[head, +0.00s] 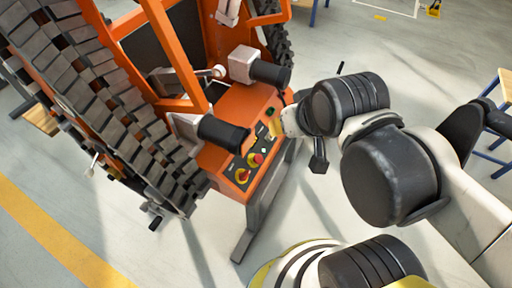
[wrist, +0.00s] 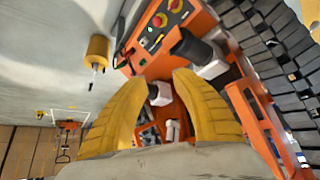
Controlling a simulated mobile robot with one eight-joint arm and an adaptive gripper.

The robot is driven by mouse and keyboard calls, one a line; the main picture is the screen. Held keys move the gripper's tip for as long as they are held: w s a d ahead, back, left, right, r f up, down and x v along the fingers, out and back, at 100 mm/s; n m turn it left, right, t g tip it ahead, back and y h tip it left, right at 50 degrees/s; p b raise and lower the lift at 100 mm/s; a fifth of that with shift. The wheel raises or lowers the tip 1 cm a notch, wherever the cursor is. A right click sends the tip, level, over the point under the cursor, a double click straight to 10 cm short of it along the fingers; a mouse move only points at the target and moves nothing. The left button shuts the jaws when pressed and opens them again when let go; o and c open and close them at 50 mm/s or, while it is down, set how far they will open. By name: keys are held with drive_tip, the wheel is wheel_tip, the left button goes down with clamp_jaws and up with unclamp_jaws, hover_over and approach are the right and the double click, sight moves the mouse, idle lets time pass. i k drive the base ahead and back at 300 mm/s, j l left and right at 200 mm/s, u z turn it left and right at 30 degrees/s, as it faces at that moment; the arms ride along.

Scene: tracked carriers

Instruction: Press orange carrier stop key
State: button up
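The orange carrier (head: 225,105) stands at the left in the head view, with dark tracks. Its sloping control panel (head: 232,186) carries two red knobs with yellow around them: a nearer one (head: 241,176) and a farther one (head: 254,160). Both also show at the top of the wrist view, one at the picture edge (wrist: 177,5) and one below it (wrist: 160,19). My gripper (wrist: 163,76) has its yellow fingers apart with nothing between them. In the head view it is mostly hidden behind my wrist, close to the panel's far end. I see no contact with either knob.
Two black-gripped handles, one nearer (head: 223,133) and one farther (head: 270,72), stick out above the panel. A yellow cylinder (wrist: 97,48) shows left of the panel in the wrist view. The floor right of the carrier is open; a blue-legged table (head: 503,85) stands far right.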

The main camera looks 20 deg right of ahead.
sight(258, 158)
drive_tip(key=k+l+z, duration=0.25)
drive_tip(key=k+l, duration=0.5)
